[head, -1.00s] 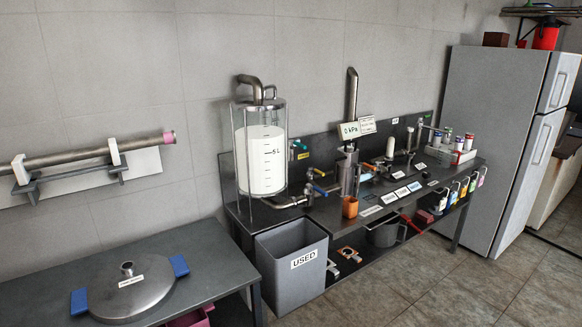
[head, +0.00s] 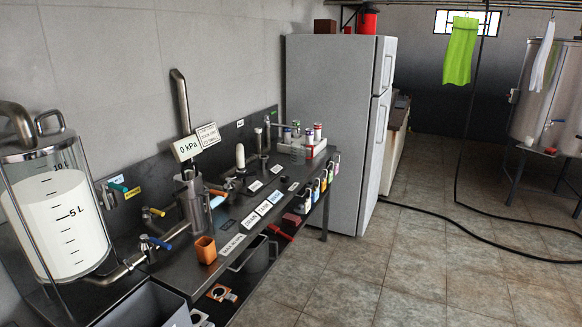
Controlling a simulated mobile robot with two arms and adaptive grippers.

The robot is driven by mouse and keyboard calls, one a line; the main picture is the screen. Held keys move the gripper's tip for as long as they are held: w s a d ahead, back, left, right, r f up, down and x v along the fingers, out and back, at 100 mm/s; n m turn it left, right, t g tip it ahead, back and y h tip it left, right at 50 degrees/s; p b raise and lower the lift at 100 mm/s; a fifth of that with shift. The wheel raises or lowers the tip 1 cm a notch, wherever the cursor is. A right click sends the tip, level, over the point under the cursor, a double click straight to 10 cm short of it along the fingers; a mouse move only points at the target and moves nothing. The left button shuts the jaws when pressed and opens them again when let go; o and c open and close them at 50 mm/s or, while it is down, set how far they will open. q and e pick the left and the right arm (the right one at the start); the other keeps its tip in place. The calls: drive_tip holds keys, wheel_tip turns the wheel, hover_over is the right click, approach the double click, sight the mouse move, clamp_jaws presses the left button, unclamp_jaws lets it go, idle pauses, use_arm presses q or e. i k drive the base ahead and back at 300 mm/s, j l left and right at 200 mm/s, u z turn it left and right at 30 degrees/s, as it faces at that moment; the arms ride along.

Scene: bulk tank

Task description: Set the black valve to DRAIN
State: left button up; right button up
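A steel bench (head: 290,184) along the wall carries pipework and several valves. Plates lie along its front edge; one seems to read DRAIN (head: 254,223), with a second plate that seems to read TANK (head: 265,208) and a blue-lettered plate (head: 277,196) beside it. I cannot pick out the black valve for certain, nor read its setting; small dark fittings sit behind the plates. Other valve handles show: yellow (head: 157,211), blue (head: 160,243), orange (head: 218,192) and teal (head: 118,187). Neither of my grippers is in view.
A clear tank (head: 62,219) of white liquid stands at the left, a grey bin (head: 150,306) below it. An orange cup (head: 205,249) stands at the bench's front. A fridge (head: 330,120) closes the far end. A black hose (head: 440,215) crosses otherwise clear floor.

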sight(246, 175)
drive_tip(key=i+l+z, duration=0.15)
drive_tip(key=i, duration=0.7)
drive_tip(key=i+l+u, duration=0.1)
drive_tip(key=i+u, duration=0.25)
drive_tip(key=i+l+u, duration=0.25)
drive_tip(key=i+u, duration=0.15)
drive_tip(key=i, duration=0.1)
